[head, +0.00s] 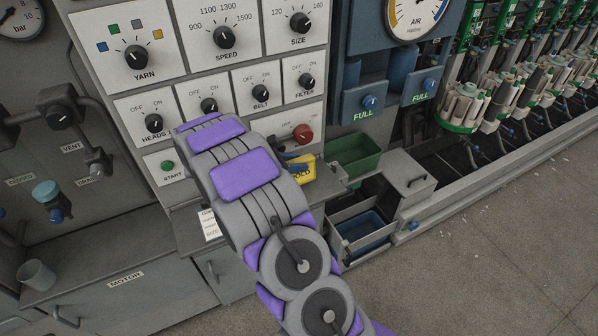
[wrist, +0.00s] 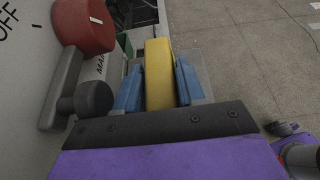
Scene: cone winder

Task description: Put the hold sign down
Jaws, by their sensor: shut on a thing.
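The hold sign (head: 304,170) is a yellow plate with dark letters, of which "OLD" shows in the head view. It is just right of my arm's end, below the red knob on the panel. In the wrist view the yellow sign (wrist: 159,75) stands edge-on between the two blue fingers of my gripper (wrist: 159,88), which is shut on it. In the head view my purple and grey arm hides most of my gripper and part of the sign. I cannot tell whether the sign touches anything below it.
The red knob (head: 302,133) and a grey handle (wrist: 66,90) are close left of my gripper in the wrist view. A green bin (head: 354,158) and an open drawer (head: 347,226) are to the right. A grey ledge (head: 190,238) with a white card lies under my arm.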

